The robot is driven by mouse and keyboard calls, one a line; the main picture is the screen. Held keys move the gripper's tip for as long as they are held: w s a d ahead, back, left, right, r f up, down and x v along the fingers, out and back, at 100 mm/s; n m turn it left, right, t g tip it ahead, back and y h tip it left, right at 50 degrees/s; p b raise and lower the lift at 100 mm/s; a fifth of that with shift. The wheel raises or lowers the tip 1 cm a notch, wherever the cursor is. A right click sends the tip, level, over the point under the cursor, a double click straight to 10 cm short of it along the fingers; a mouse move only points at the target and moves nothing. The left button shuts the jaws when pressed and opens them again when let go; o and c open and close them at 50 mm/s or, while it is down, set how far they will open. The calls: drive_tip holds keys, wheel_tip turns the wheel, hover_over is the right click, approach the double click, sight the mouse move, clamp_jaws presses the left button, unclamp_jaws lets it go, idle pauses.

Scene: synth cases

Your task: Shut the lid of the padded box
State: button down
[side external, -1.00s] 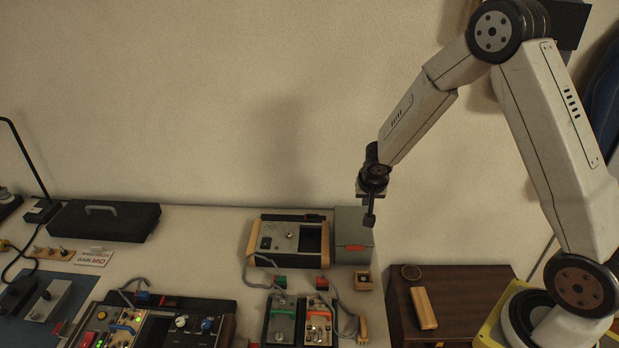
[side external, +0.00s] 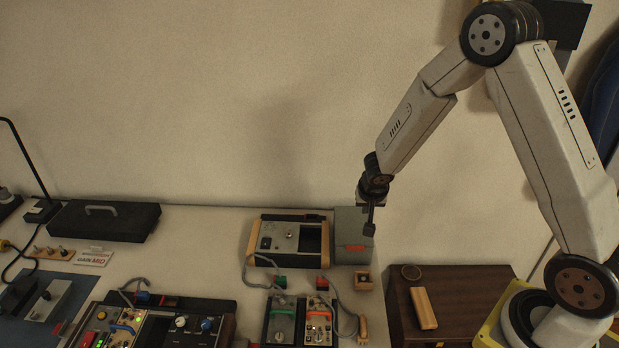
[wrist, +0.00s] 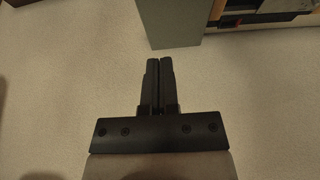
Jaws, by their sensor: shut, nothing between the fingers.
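No padding shows in any view, so I cannot tell for certain which thing is the padded box. A flat black case (side external: 130,222) with a grey handle lies at the back left of the table, and its top looks closed. A grey box (side external: 349,220) with an orange-red mark stands at the table's right end; its grey side also shows at the top of the wrist view (wrist: 168,22). My gripper (side external: 370,233) is shut and empty, close to the grey box's right side in the side view. In the wrist view its fingers (wrist: 158,62) are together, just short of the grey box.
Two small cabled units (side external: 300,320) and a large control panel (side external: 150,325) fill the front. A brown cabinet (side external: 465,295) stands at the right.

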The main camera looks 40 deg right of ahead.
drive_tip(key=shift+s+a+f, duration=0.1)
drive_tip(key=s+a+f, duration=0.5)
drive_tip(key=f, duration=0.1)
drive_tip(key=shift+s+a, duration=0.15)
drive_tip(key=shift+a, duration=0.05)
idle(1.0)
drive_tip(key=s+a+r+n+y, duration=0.1)
drive_tip(key=s+a+r+n, duration=0.1)
drive_tip(key=s+r+n, duration=0.2)
drive_tip(key=s+a+r+n+y, duration=0.2)
drive_tip(key=s+r+n, duration=0.3)
drive_tip(key=r, duration=0.6)
drive_tip(key=shift+s+a+r+g, duration=0.2)
drive_tip(key=shift+s+a+g, duration=0.15)
drive_tip(key=shift+a, duration=0.45)
idle(1.3)
